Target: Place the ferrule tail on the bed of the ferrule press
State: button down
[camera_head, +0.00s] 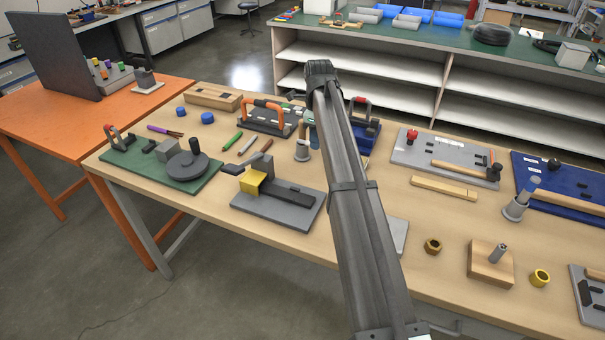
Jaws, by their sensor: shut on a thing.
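My gripper is not visible; my own arm crosses the middle of the view and hides what lies behind it. I cannot make out the ferrule tail. No label marks the ferrule press. One candidate is a device with an orange handle (268,104) on a dark base, at the back left of the wooden table. Another is a device with a red-topped handle (360,101) on a blue base, partly behind my arm. A grey-plate fixture (265,209) with a yellow block (252,182) and a dark bar lies nearer, left of my arm.
A green-base fixture with a wheel (185,166) stands at the left. A grey cup (302,151) stands close left of my arm.

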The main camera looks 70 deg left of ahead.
send_over(302, 173)
jog(key=shift+r, duration=0.1)
dwell(0.3)
jog(key=shift+f, duration=4.8)
jog(key=shift+f, duration=0.1)
jog(key=c, duration=1.1)
grip_release()
jog(key=shift+f, duration=0.1)
